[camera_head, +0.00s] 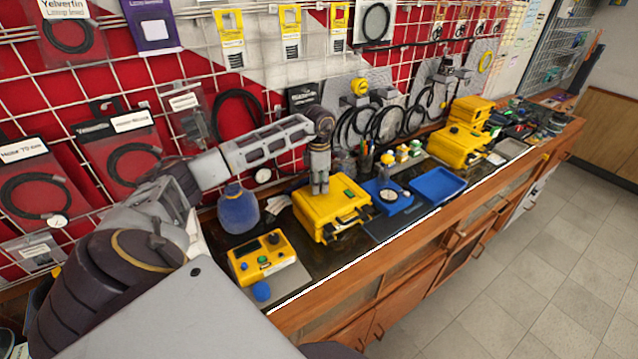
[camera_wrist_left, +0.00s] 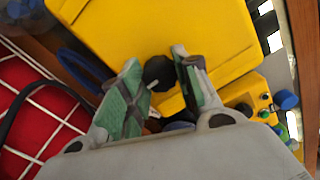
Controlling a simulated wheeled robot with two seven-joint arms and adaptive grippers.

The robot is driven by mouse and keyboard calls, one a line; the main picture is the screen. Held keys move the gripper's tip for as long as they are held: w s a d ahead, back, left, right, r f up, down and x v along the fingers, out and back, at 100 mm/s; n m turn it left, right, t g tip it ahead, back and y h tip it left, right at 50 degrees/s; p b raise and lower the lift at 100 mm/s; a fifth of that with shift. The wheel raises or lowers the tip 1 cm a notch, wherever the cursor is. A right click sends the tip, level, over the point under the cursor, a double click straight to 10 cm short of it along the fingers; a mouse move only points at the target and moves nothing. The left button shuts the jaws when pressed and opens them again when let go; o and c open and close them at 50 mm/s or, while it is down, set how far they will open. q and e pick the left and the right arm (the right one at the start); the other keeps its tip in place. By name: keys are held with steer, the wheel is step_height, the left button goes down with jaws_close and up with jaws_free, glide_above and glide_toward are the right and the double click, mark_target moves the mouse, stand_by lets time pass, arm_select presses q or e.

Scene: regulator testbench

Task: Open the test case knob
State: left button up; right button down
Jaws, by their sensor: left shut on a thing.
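The yellow test case (camera_head: 345,212) stands closed on the counter, with dark latches on its front. It fills the top of the left wrist view (camera_wrist_left: 165,30). My left gripper (camera_head: 320,190) points down at the case's top, towards its back left part. In the left wrist view, a round black knob (camera_wrist_left: 158,72) sits between the two green-padded fingers of my left gripper (camera_wrist_left: 162,80), which is shut on it. In the head view the knob is hidden by the fingers. My right gripper is in neither view.
A yellow control box (camera_head: 262,257) with buttons stands left of the case, and a blue bottle (camera_head: 238,208) behind it. A blue gauge unit (camera_head: 388,196) and a blue tray (camera_head: 437,185) are to the right. Hoses and packets hang on the wire grid behind.

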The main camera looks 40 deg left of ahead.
arm_select(q)
steer(key=shift+n, duration=0.4)
steer(key=n, duration=0.3)
steer(key=shift+n, duration=0.4)
steer(key=n, duration=0.4)
steer(key=shift+n+b, duration=0.3)
steer(key=shift+b, duration=0.05)
steer(key=n, duration=0.4)
steer(key=shift+n, duration=2.3)
steer(key=o, duration=1.1)
steer(key=shift+c, duration=0.2)
step_height(320, 180, up, 12)
